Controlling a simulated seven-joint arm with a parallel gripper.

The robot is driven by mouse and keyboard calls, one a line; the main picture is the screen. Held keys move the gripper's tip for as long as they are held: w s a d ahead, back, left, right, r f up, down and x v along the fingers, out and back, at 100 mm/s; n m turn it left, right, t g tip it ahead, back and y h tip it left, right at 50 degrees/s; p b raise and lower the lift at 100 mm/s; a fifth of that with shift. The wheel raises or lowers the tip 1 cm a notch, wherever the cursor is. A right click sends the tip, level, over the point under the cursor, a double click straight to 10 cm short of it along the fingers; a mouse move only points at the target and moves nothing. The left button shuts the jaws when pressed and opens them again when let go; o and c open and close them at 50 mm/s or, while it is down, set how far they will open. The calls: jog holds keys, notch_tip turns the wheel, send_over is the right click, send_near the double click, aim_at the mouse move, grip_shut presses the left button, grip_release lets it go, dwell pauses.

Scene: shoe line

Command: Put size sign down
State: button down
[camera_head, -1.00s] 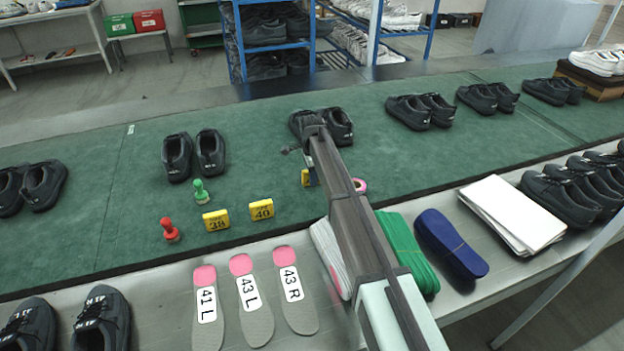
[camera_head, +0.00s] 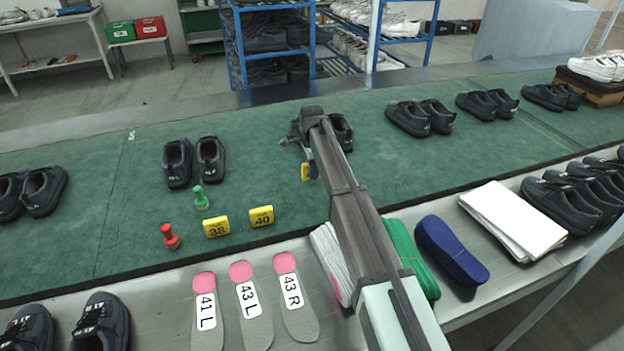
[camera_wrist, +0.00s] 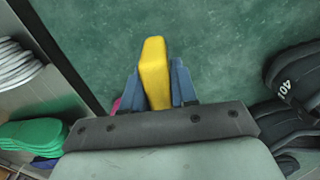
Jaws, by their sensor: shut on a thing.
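My gripper (camera_wrist: 156,85) is shut on a yellow size sign (camera_wrist: 154,72), held between its two blue fingers over the green belt. In the head view the held sign shows as a small yellow patch (camera_head: 306,172) at the arm's end; its number is not readable. I cannot tell whether it touches the belt. Two other yellow signs stand on the belt to the left, marked 38 (camera_head: 216,227) and 40 (camera_head: 262,216). A pair of dark shoes (camera_head: 341,128) is on the belt behind my arm, partly hidden.
A green stamp (camera_head: 201,198) and a red stamp (camera_head: 170,237) stand left of the signs. Insoles (camera_head: 248,300) and green (camera_head: 412,255) and blue (camera_head: 452,250) stacks lie on the front table. More shoe pairs line the belt. The belt between sign 40 and my gripper is bare.

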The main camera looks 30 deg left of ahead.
jog(key=r, duration=0.4)
jog(key=shift+s+r, duration=0.1)
jog(key=shift+s, duration=0.3)
jog(key=s+d, duration=0.2)
jog(key=s, duration=1)
jog(key=shift+a+f, duration=0.15)
jog(key=shift+f, duration=2.25)
jog(key=shift+a+f, duration=0.15)
jog(key=shift+f, duration=2.2)
jog(key=shift+f, duration=0.15)
jog(key=c, duration=0.9)
grip_release()
notch_tip(320, 180, up, 12)
jog(key=shift+r, duration=0.15)
